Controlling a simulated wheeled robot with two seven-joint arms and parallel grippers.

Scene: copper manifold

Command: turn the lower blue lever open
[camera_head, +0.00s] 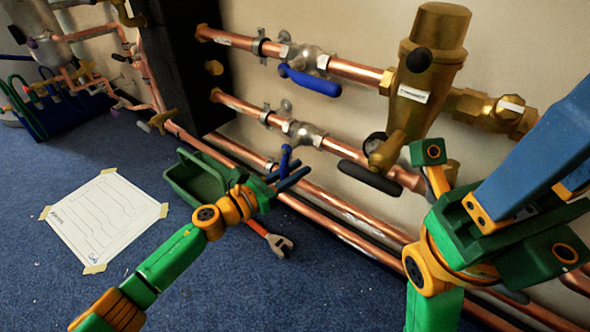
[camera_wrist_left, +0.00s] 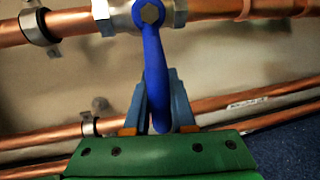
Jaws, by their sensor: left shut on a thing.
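The lower blue lever (camera_head: 285,160) hangs from the valve (camera_head: 301,131) on the lower wall pipe, pointing down across the pipe. In the left wrist view the lever (camera_wrist_left: 153,75) runs down from its bolt, at a right angle to the copper pipe (camera_wrist_left: 70,22). My left gripper (camera_head: 292,178) is shut on the lever's lower end, with a blue finger on either side of it. The left wrist view shows the gripper (camera_wrist_left: 160,108) too. My right gripper (camera_head: 555,150) is large at the right edge; its jaw opening cannot be made out.
An upper blue lever (camera_head: 310,80) lies nearly along the upper pipe. A brass body (camera_head: 432,60) and a black handle (camera_head: 370,178) are to the right. Below are a green tray (camera_head: 195,182), a red wrench (camera_head: 272,240), floor-level pipes and a taped paper sheet (camera_head: 105,220).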

